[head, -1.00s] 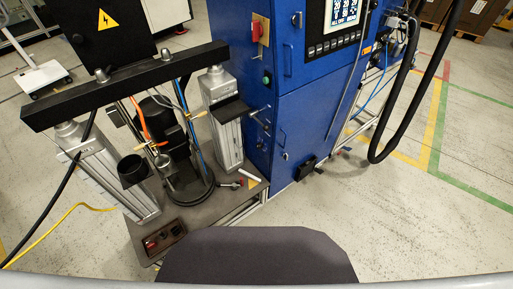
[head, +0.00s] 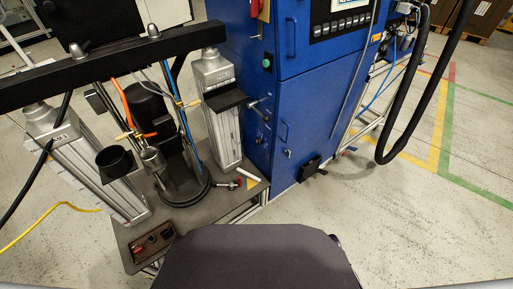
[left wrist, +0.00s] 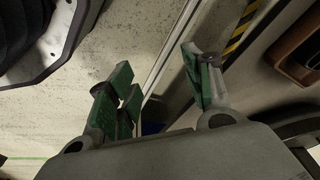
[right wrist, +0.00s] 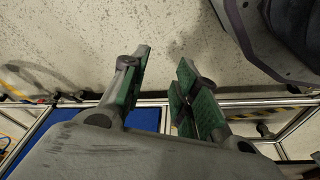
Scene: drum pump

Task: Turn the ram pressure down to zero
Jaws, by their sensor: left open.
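The drum pump stands left of the blue cabinet in the head view. A small brown control box (head: 152,246) with red and black controls sits at the front corner of its base plate (head: 190,212). I cannot tell which control sets the ram pressure. In the left wrist view a brown box-like part (left wrist: 297,45) shows at the right edge, apart from the fingers. My left gripper (left wrist: 157,72) is open and empty. My right gripper (right wrist: 163,62) is open and empty, over floor and a metal frame. Neither gripper shows in the head view.
The blue cabinet (head: 318,120) stands to the right of the pump. Silver ram columns (head: 218,115) carry a black crossbar (head: 115,65). A black cup (head: 115,158) sits near the left column. A yellow cable (head: 50,214) lies at left. The floor (head: 410,225) at right is clear.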

